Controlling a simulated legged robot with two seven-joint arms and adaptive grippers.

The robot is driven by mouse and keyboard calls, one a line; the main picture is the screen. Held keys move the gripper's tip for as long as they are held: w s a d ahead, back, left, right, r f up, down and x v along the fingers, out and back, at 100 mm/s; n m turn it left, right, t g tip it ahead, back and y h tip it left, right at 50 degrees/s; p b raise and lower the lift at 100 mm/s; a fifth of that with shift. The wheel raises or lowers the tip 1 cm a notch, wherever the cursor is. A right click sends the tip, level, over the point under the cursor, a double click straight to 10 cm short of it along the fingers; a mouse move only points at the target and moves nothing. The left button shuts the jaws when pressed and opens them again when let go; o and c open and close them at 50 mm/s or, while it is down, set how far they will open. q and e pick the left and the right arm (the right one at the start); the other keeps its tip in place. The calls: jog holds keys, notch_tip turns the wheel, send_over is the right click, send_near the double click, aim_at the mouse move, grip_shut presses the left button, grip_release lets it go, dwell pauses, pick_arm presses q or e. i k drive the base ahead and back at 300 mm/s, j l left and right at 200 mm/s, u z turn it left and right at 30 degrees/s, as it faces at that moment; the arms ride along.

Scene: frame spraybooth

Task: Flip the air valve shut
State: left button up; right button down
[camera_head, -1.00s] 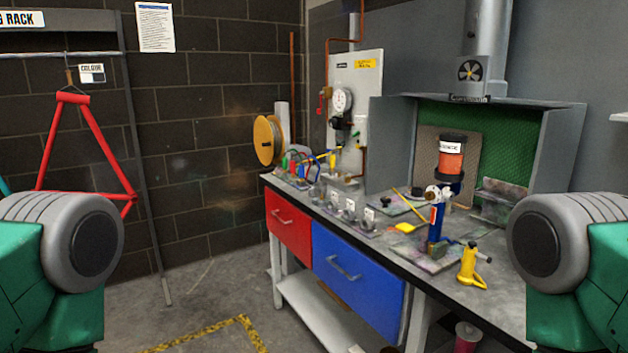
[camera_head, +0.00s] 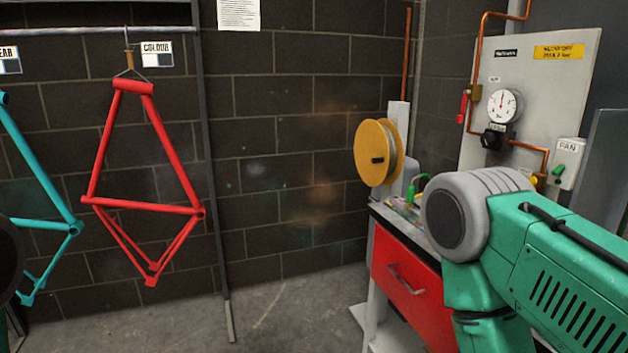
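The air valve (camera_head: 475,92) is a small brass body on the copper pipe at the left edge of the grey wall panel (camera_head: 555,75). Its red lever (camera_head: 462,108) points down, roughly along the pipe. A round gauge (camera_head: 504,105) and a black regulator (camera_head: 495,138) sit to its right on the panel. My green and grey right arm fills the lower right and hides much of the bench. Neither gripper shows; only a dark piece of my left arm is at the left edge.
The bench with a red drawer (camera_head: 405,285) stands below the panel. A yellow reel (camera_head: 377,153) stands at its back left corner. A fan switch box (camera_head: 567,165) is right of the regulator. Red (camera_head: 145,205) and teal (camera_head: 45,190) frames hang at left. Floor between (camera_head: 290,320) is clear.

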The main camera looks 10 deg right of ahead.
aim_at(459, 119)
jog(key=i+z, duration=0.15)
jog(key=i, duration=0.35)
jog(key=i+j+z, duration=0.15)
jog(key=i, duration=0.3)
jog(key=i+j+z, duration=0.15)
jog(key=i, duration=0.35)
jog(key=i+j+z, duration=0.15)
jog(key=i, duration=0.3)
jog(key=i+j+z, duration=0.3)
jog(key=z, duration=0.15)
jog(key=i+j+z, duration=0.7)
jog(key=j+z, duration=0.15)
jog(key=j, duration=0.15)
